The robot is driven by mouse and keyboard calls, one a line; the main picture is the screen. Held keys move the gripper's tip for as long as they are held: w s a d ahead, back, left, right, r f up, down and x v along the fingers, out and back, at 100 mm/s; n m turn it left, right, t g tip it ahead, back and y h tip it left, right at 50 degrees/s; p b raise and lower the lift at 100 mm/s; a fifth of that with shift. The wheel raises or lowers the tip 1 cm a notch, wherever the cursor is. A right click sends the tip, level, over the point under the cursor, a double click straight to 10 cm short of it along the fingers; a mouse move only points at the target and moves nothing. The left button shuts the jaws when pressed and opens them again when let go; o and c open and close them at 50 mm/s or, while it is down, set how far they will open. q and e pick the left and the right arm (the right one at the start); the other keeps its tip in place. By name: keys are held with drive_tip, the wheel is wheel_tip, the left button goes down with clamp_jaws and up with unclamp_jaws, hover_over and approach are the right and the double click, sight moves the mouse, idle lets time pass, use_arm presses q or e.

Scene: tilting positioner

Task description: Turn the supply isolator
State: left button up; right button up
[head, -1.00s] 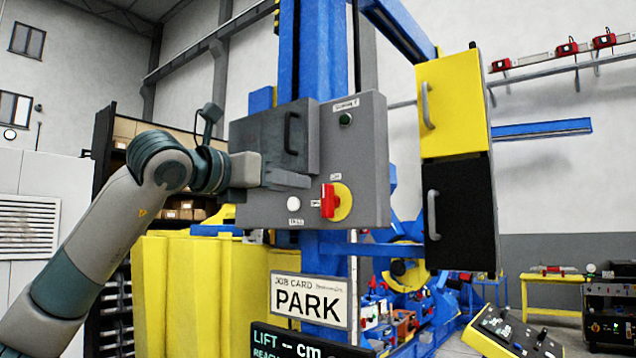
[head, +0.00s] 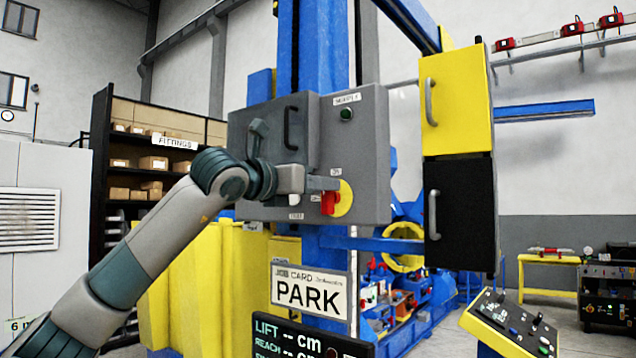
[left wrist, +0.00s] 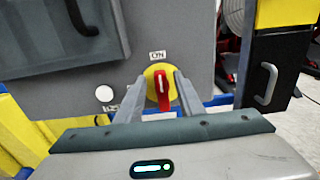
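The supply isolator is a red handle (head: 329,203) on a round yellow plate (head: 345,198), low on the right part of a grey cabinet front. In the left wrist view its red handle (left wrist: 162,92) stands upright below an "ON" label. My left gripper (head: 320,184) reaches in from the left, its fingertips close to the handle. In the left wrist view the fingers of my left gripper (left wrist: 158,84) are apart, one on each side of the handle as seen from there. I cannot tell whether they touch it. My right gripper is in neither view.
The grey cabinet (head: 370,150) has a black pull handle (head: 290,128), a dark green button (head: 346,114) and a white round button (head: 295,199). A yellow and black cabinet (head: 455,105) hangs to the right. A "PARK" card (head: 311,296) and a display stand below.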

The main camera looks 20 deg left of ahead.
use_arm(q)
drive_tip(key=shift+c, duration=0.3)
clamp_jaws()
drive_tip(key=shift+f, duration=0.1)
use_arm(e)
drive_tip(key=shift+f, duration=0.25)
